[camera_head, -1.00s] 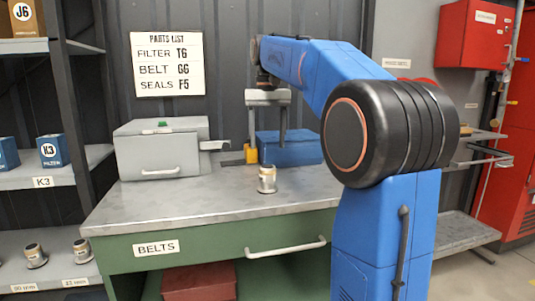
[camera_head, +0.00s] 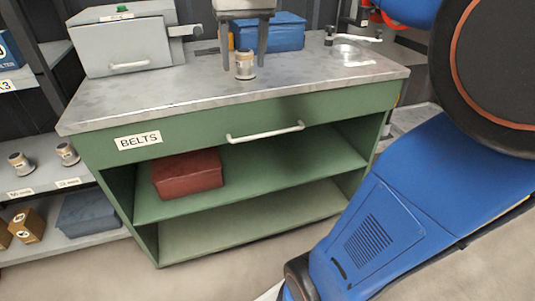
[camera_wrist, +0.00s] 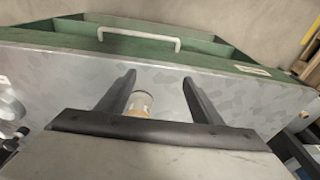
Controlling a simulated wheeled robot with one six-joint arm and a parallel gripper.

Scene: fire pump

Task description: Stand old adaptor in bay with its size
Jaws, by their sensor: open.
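The old adaptor (camera_head: 245,64), a small pale metal cylinder with a tan band, stands upright on the grey bench top (camera_head: 190,92). My gripper (camera_head: 245,60) is open above the bench with its two dark fingers pointing down. In the head view the adaptor appears between or just beside the fingertips. In the wrist view the adaptor (camera_wrist: 138,103) shows between the two fingers, its near part hidden by the gripper's body. On the low left shelf two similar adaptors, one at the left (camera_head: 20,163) and one at the right (camera_head: 67,153), stand above separate size labels, too small to read surely.
A grey box (camera_head: 122,45) stands on the bench's left and a blue box (camera_head: 275,32) behind my gripper. A red box (camera_head: 187,175) lies on the shelf below. The drawer handle (camera_head: 265,133) sticks out in front. The floor before the bench is clear.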

